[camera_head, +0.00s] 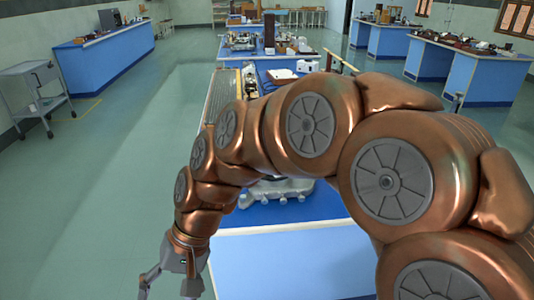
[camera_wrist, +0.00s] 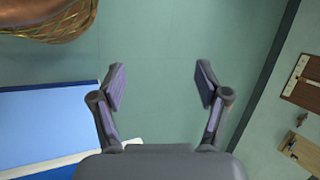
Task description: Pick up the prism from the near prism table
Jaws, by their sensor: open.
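My gripper (camera_head: 167,288) hangs low at the left of the near blue bench (camera_head: 285,262) in the head view, beyond its side edge. In the wrist view, my gripper (camera_wrist: 160,85) is open and empty, with its two fingers wide apart over bare floor. On the near bench, a grey metal instrument base (camera_head: 278,192) shows under my arm; its upper part is hidden by the arm. I cannot make out the prism or the near prism table in either view.
More blue benches with instruments stand at the back (camera_head: 245,60) and right (camera_head: 475,75). A grey trolley (camera_head: 35,95) and a blue counter (camera_head: 105,65) stand left. The floor (camera_head: 120,160) left of the near bench is clear. Wooden items (camera_wrist: 303,80) show right in the wrist view.

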